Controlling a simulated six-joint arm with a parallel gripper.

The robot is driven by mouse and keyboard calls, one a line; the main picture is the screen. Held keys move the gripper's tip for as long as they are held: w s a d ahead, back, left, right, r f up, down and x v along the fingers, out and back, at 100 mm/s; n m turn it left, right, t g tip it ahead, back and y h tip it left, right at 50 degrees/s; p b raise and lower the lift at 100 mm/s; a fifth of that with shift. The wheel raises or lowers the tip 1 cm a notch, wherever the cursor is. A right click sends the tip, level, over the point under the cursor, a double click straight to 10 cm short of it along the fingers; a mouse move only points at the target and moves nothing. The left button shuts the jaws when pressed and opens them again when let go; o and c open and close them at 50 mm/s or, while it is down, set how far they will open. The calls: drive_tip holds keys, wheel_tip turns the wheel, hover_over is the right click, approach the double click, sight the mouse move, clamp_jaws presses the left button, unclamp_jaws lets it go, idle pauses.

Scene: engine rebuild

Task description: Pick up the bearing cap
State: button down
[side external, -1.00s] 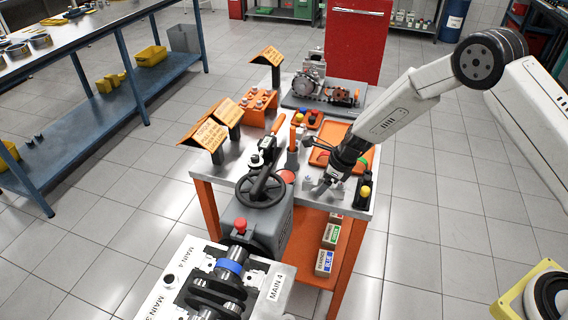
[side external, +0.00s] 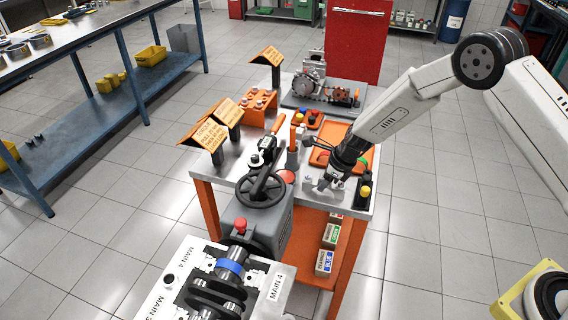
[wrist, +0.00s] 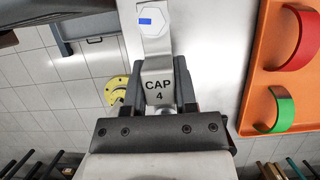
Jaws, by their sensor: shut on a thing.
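The bearing cap (wrist: 157,90) is a grey metal piece marked "CAP 4", with a blue mark on its pale hexagonal end. In the wrist view it sits between the two dark fingers of my gripper (wrist: 157,98), which is shut on it. In the side view my gripper (side external: 331,180) is low at the table's near right corner, and the cap is too small there to make out clearly. I cannot tell whether the cap touches the tabletop.
An orange tray (wrist: 253,60) holds a red shell (wrist: 297,40) and a green shell (wrist: 279,110) beside the gripper. The engine block (side external: 179,281) with crankshaft is in front, near the grey handwheel (side external: 262,190).

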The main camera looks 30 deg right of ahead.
drive_tip(key=shift+r, duration=0.1)
drive_tip(key=shift+r, duration=0.65)
wheel_tip(320, 180, up, 2)
drive_tip(key=s+d+r, duration=0.1)
drive_tip(key=s+r, duration=0.8)
drive_tip(key=s, duration=0.4)
drive_tip(key=shift+s+d+r, duration=0.3)
drive_tip(key=shift+s+d, duration=0.1)
